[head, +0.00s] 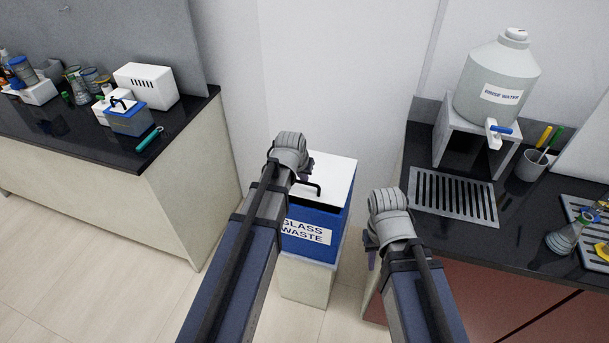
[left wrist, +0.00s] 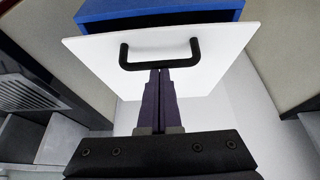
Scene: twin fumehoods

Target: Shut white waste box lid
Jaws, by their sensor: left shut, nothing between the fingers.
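The waste box (head: 312,226) is blue, labelled "GLASS WASTE", and stands on a pale pedestal between the two benches. Its white lid (head: 335,172) has a black bar handle (head: 311,187). In the left wrist view the white lid (left wrist: 215,52) fills the middle, and a dark gap shows between it and the blue box rim (left wrist: 160,8), so it looks ajar. My left gripper (left wrist: 160,76) is shut and empty, its fingertips at the black handle (left wrist: 160,63); contact is unclear.
A dark-topped bench (head: 185,125) with lab items stands left. The right bench (head: 455,240) carries a rinse water tank (head: 497,82), a drain grate (head: 452,198) and a pen cup (head: 531,166). The white wall is close behind the box.

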